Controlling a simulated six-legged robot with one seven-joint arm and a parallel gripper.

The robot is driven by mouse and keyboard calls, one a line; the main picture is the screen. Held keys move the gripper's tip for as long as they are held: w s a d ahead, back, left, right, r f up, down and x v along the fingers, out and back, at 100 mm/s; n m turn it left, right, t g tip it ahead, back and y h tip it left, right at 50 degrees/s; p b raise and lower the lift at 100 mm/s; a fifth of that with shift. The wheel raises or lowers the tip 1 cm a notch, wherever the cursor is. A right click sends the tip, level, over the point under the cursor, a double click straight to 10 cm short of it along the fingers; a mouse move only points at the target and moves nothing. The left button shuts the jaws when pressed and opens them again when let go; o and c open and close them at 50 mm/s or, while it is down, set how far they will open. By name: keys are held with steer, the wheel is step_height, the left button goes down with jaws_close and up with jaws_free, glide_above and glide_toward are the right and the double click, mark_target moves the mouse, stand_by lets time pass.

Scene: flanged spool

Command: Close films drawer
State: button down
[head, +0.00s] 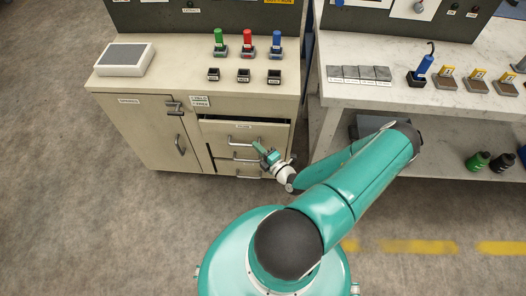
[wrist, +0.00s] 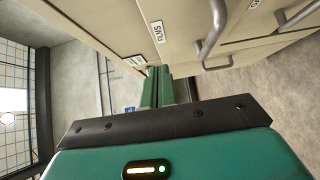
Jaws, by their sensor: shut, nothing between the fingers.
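The top drawer (head: 225,131) of the beige cabinet stands pulled out, with a dark gap along its upper edge. Its bar handle (head: 243,141) is on the front, and its label is too small to read in the head view. In the wrist view a drawer front (wrist: 185,48) carries a FILMS label (wrist: 157,32) beside a grey handle (wrist: 216,35). My gripper (head: 258,147) is at the right part of the top drawer's front, just right of the handle. In the wrist view its green fingers (wrist: 157,86) are together and empty, close to the front; contact cannot be told.
Lower drawers with handles (head: 246,158) sit beneath, and a cabinet door (head: 150,130) is at left. The top holds a white-framed device (head: 124,59) and coloured spools or bottles (head: 247,42). A white bench (head: 400,97) stands right. Floor at left is clear.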

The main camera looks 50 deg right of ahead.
mark_target(256, 126)
steer(key=w+d, duration=0.1)
steer(key=w, duration=0.1)
steer(key=w+d, duration=0.1)
steer(key=w, duration=0.1)
steer(key=w+d, duration=0.1)
steer(key=w, duration=0.1)
steer(key=shift+w, duration=0.15)
steer(key=shift+w+d, duration=0.35)
steer(key=shift+d, duration=0.05)
steer(key=w+d, duration=0.2)
steer(key=d, duration=0.1)
steer(key=shift+w, duration=0.15)
steer(key=shift+w+d+r, duration=0.1)
steer(key=shift+w+d, duration=0.05)
steer(key=shift+d, duration=0.25)
